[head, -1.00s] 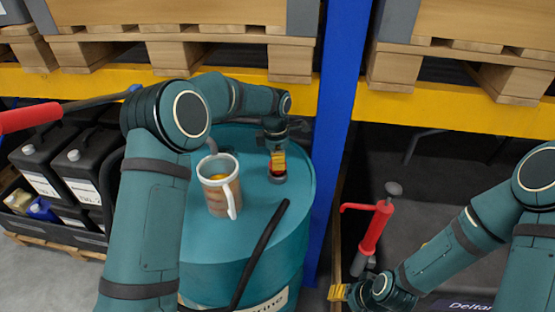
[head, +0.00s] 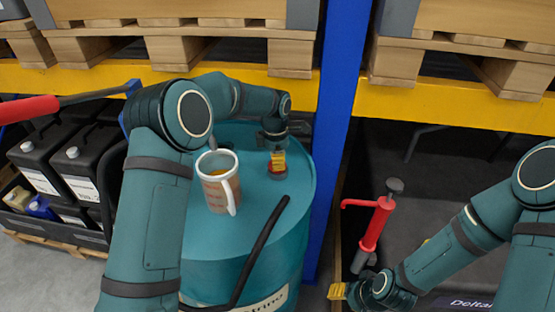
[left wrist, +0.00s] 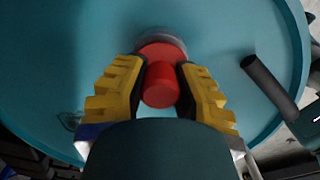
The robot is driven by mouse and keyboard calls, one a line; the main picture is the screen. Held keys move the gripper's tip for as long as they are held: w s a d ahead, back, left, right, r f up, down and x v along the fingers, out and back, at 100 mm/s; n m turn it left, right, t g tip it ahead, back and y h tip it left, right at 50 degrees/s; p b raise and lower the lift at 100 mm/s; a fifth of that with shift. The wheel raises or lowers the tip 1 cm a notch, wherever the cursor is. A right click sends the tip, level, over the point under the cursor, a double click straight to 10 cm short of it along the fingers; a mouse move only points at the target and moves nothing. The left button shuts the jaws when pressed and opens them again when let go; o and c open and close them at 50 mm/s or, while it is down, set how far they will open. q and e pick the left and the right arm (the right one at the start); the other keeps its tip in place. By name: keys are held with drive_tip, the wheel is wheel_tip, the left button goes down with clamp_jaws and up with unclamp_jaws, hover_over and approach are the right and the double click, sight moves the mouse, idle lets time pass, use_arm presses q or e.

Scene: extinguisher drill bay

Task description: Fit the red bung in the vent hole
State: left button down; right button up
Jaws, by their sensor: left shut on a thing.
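The red bung (left wrist: 162,82) is between the yellow fingers of my left gripper (left wrist: 160,92), which is shut on it. In the left wrist view its wider red part lies against or just over a grey ring (left wrist: 160,34) on the drum top, and the bung hides the vent hole itself. I cannot tell how deep the bung sits. In the head view my left gripper (head: 278,161) points down at the far part of the teal drum (head: 250,235). My right gripper (head: 338,291) is low, right of the drum, with its finger gap unclear.
A jug (head: 218,182) with a white rim and handle stands on the drum, left of my left gripper. A black hose (head: 262,245) crosses the drum's front. A blue post (head: 340,120) rises close at the right. A red hand pump (head: 375,225) stands beyond it.

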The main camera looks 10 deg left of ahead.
use_arm(q)
drive_tip(key=shift+f+b, duration=0.3)
drive_tip(key=shift+f, duration=0.15)
idle(0.6)
drive_tip(key=c, duration=0.8)
unclamp_jaws()
drive_tip(key=shift+o, duration=0.2)
drive_tip(key=shift+r, duration=0.1)
drive_tip(key=shift+a+r+p, duration=0.1)
drive_tip(key=shift+r+p, duration=1.8)
drive_tip(key=shift+r, duration=1.1)
drive_tip(key=shift+r+p, duration=0.45)
drive_tip(key=shift+r, duration=1)
drive_tip(key=shift+s+f, duration=0.1)
